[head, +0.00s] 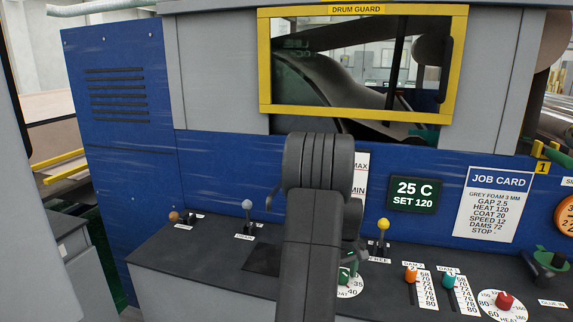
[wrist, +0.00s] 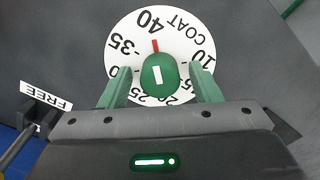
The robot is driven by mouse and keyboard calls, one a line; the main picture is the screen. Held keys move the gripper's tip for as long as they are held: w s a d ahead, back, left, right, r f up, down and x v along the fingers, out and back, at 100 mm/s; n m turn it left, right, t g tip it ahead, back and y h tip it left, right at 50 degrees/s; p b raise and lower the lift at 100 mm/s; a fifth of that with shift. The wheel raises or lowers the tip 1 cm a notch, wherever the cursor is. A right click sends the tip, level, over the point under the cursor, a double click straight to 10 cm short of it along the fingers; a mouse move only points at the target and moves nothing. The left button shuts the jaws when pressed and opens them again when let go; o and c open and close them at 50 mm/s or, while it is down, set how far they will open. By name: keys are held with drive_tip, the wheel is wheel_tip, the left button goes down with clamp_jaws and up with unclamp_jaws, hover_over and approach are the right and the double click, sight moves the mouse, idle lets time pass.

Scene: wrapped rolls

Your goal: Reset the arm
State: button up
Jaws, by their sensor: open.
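My gripper (wrist: 162,76) is open in the wrist view. Its two green fingers stand on either side of the green knob (wrist: 158,92) of the COAT dial (wrist: 122,38), with a narrow gap visible on each side. The knob has a white line on its face, and a red mark on the dial lies beyond its top, close to the 40. In the head view my arm reaches down to the panel and hides much of the COAT dial (head: 350,291) and most of my gripper. Whether the fingers touch the knob lower down is hidden.
A yellow-knobbed FREE lever (head: 383,226) stands just right of my arm, with orange (head: 411,274) and teal (head: 449,281) dam sliders and a red HEAT knob (head: 505,300) beyond. A grey-knobbed lever (head: 247,206) stands to the left. Behind is the yellow-framed drum guard (head: 362,11).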

drive_tip(key=shift+n, duration=0.9)
